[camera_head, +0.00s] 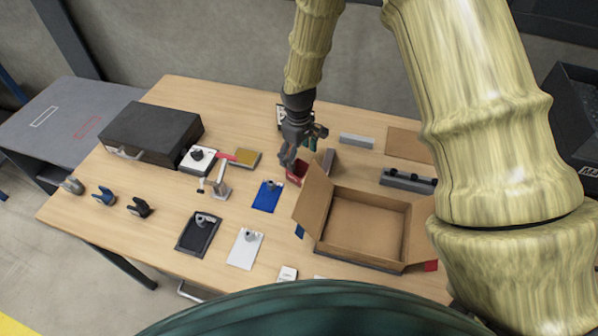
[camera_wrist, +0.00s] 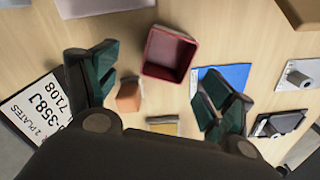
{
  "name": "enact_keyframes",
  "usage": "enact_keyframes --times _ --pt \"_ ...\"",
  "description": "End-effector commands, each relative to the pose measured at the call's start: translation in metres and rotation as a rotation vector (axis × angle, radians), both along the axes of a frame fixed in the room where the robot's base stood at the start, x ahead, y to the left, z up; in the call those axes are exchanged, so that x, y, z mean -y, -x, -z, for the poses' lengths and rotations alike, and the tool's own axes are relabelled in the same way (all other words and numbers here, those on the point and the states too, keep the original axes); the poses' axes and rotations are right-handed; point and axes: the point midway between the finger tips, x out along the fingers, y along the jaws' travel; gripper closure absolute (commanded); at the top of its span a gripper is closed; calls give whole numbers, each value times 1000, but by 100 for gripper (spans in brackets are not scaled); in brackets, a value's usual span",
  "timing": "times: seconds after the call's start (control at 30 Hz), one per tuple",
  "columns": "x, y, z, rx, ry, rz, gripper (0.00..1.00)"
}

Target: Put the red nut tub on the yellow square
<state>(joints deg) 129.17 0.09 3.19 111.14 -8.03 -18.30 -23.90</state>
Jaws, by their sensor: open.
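The red nut tub (camera_wrist: 168,54) is an empty, open-topped square box on the wooden table in the wrist view. In the head view the tub (camera_head: 294,174) is partly hidden by my gripper, just left of the cardboard box. My gripper (camera_head: 298,155) hangs over the tub's far side. In the wrist view its green-padded fingers (camera_wrist: 162,85) are wide apart and empty, with the tub mostly past their tips.
An open cardboard box (camera_head: 365,226) stands close right of the tub. A blue plate (camera_head: 266,196) lies in front of it. A small orange-brown block (camera_wrist: 129,97) is by the left finger. A black case (camera_head: 152,134) stands at the left. A grey rail (camera_head: 408,181) lies behind the box.

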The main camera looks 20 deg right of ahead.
Motion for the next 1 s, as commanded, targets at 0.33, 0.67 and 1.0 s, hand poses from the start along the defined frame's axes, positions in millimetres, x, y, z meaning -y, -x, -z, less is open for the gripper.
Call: enact_keyframes --times 0.33,0.67,1.0 --pt "0 5 14 -2 0 1 18" --pt "-1 10 44 -1 1 1 18" --pt "-1 9 55 1 0 1 18"
